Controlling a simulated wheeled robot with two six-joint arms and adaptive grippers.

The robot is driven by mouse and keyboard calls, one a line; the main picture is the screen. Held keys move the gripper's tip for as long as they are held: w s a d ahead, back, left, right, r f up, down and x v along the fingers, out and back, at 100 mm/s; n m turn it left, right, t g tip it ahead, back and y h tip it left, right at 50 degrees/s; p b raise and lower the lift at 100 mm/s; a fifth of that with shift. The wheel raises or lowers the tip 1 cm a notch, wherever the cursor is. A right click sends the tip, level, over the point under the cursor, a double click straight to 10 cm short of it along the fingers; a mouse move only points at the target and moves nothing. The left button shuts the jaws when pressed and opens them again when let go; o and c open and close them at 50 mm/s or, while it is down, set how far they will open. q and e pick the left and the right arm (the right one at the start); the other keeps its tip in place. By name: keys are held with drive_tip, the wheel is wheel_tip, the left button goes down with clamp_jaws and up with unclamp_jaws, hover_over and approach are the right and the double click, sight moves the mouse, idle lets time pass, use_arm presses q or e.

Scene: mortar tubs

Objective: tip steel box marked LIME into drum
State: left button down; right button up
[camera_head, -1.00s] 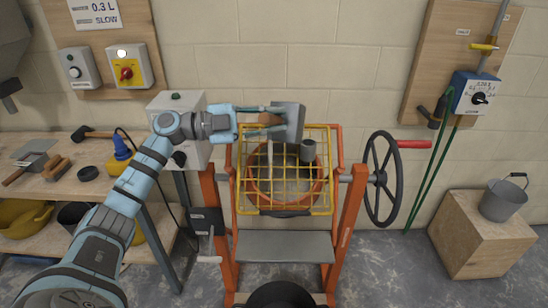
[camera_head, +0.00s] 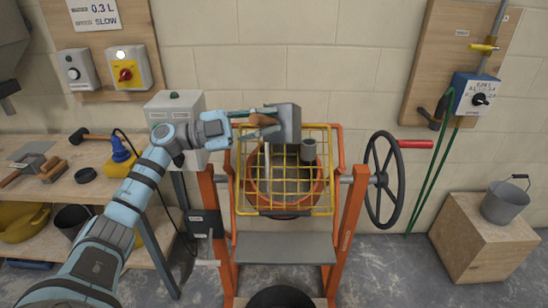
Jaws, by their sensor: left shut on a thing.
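The grey steel box (camera_head: 287,123) is up over the back left of the drum's yellow grid, and looks tilted. I cannot read a LIME mark on it. My left gripper (camera_head: 264,122) is shut on the box's brown handle (camera_head: 263,119). The drum (camera_head: 262,197) is orange-rimmed, with its mouth facing up under the yellow grid (camera_head: 312,211). A pale upright streak (camera_head: 268,165) shows below the box; I cannot tell whether it is powder or part of the drum. My right gripper is not in view.
A black handwheel (camera_head: 383,180) stands right of the orange frame. A bucket (camera_head: 505,203) sits on a wooden block at right. A bench (camera_head: 100,196) with tools is at left.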

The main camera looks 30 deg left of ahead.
use_arm(q)
drive_tip(key=shift+a+f+t+b, duration=0.3)
drive_tip(key=shift+a+f+b, duration=0.1)
drive_tip(key=shift+b, duration=0.2)
drive_tip(key=shift+s+a+f+n+t+h+b, duration=0.1)
drive_tip(key=shift+s+a+n+t+h+b, duration=0.05)
drive_tip(key=shift+a+n+t+h+b, duration=0.3)
drive_tip(key=shift+s+a+f+n+t+h+b, duration=0.15)
drive_tip(key=shift+a+n+t+h+b, duration=0.05)
drive_tip(key=shift+a+n+t+b, duration=0.4)
drive_tip(key=shift+s+a+f+n+t+h+b, duration=0.15)
drive_tip(key=shift+a+n+t+h+b, duration=0.25)
drive_tip(key=shift+a+b, duration=0.2)
idle(1.3)
